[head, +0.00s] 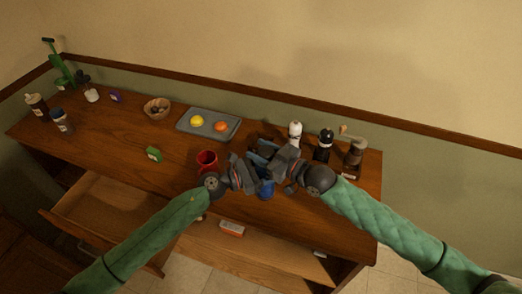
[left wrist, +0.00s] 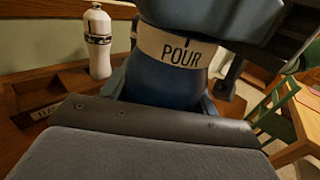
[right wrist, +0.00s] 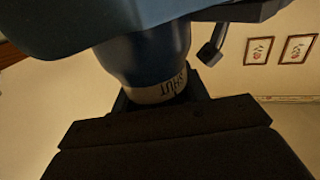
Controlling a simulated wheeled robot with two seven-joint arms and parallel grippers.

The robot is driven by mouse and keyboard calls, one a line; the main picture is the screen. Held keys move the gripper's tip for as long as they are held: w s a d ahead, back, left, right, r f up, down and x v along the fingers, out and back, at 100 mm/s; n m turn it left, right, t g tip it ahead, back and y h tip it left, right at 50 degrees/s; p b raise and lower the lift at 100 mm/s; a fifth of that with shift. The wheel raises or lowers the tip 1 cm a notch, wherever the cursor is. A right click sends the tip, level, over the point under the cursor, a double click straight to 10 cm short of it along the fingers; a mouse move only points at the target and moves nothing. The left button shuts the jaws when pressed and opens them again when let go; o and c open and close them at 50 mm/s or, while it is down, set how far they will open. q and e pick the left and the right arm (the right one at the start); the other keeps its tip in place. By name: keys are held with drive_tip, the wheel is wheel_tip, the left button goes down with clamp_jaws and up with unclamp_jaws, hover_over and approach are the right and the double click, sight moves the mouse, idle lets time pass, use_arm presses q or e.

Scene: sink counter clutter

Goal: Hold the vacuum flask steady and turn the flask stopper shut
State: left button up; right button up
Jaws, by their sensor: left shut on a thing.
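The blue vacuum flask (head: 265,188) stands near the counter's front edge, mostly hidden by my grippers. My left gripper (head: 250,174) is shut on the flask's body from the left. In the left wrist view the flask (left wrist: 165,82) shows a pale band (left wrist: 175,50) reading "POUR", with a dark tick near the word. The right wrist view shows the band (right wrist: 165,90) with "SHUT" on another side. My right gripper (head: 274,158) is over the flask's top; the stopper is largely hidden, and I cannot tell whether the fingers close on it.
A red cup (head: 207,162) stands just left of my left gripper. A white bottle (head: 295,133), a dark bottle (head: 324,145) and a grinder (head: 354,152) stand behind at right. The counter's left middle is mostly clear.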

drive_tip(key=shift+c, duration=1.4)
